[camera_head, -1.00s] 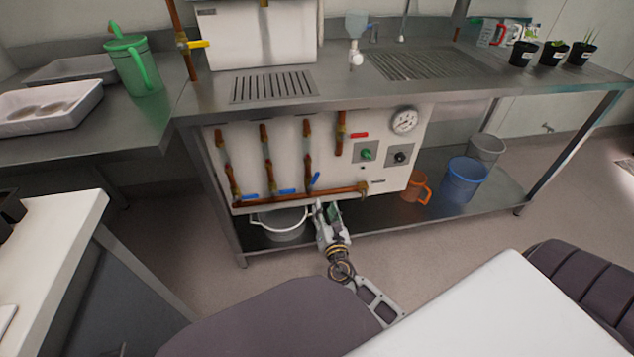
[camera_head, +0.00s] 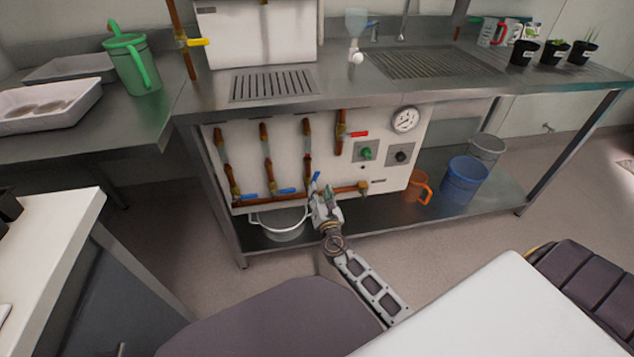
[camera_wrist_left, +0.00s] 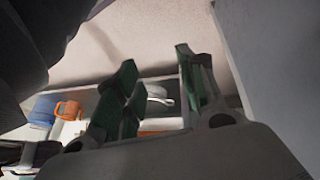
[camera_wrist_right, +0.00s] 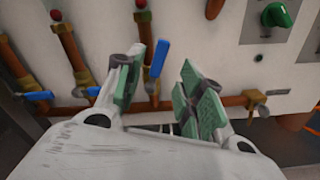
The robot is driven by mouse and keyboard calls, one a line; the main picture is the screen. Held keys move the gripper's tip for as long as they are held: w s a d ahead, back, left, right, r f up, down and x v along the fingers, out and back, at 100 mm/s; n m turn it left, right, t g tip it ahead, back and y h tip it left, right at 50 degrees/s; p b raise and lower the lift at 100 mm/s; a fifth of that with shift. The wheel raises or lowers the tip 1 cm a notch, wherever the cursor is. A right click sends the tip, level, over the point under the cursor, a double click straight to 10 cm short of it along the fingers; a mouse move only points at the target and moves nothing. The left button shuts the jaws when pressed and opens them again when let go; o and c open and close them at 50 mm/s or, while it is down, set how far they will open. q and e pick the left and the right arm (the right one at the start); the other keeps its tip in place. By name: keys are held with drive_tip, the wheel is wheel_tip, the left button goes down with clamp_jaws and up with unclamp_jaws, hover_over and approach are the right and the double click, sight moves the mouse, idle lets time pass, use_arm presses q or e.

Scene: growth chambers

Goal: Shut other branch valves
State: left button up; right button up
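A white panel (camera_head: 385,175) under the steel bench carries three copper branch pipes, each with a blue-handled valve. The left blue handle (camera_head: 250,197) and middle blue handle (camera_head: 286,191) lie about crosswise to their pipes. The right blue handle (camera_head: 315,178) stands steeply, nearly along its pipe. My right gripper (camera_head: 323,200) is just below that handle. In the right wrist view its green-padded fingers (camera_wrist_right: 160,88) are apart, with the right blue handle (camera_wrist_right: 159,60) showing in the gap, closer to the left finger; contact is unclear. My left gripper (camera_wrist_left: 160,90) is open and empty, away from the panel.
A horizontal copper pipe (camera_head: 345,190) runs along the panel's bottom. A red-handled valve (camera_head: 357,134), gauge (camera_head: 404,120) and green knob (camera_head: 366,153) sit right of the branches. A white pot (camera_head: 283,232), orange jug (camera_head: 418,187) and blue bucket (camera_head: 464,180) stand on the lower shelf.

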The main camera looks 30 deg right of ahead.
sight(316, 177)
drive_tip(key=shift+b+x, duration=0.3)
drive_tip(key=shift+x, duration=2.1)
use_arm(q)
drive_tip(key=shift+x, duration=1.05)
use_arm(e)
drive_tip(key=shift+w+d, duration=0.2)
drive_tip(key=shift+w, duration=0.45)
use_arm(q)
drive_tip(key=shift+s, duration=0.15)
drive_tip(key=shift+r, duration=0.2)
use_arm(e)
clamp_jaws()
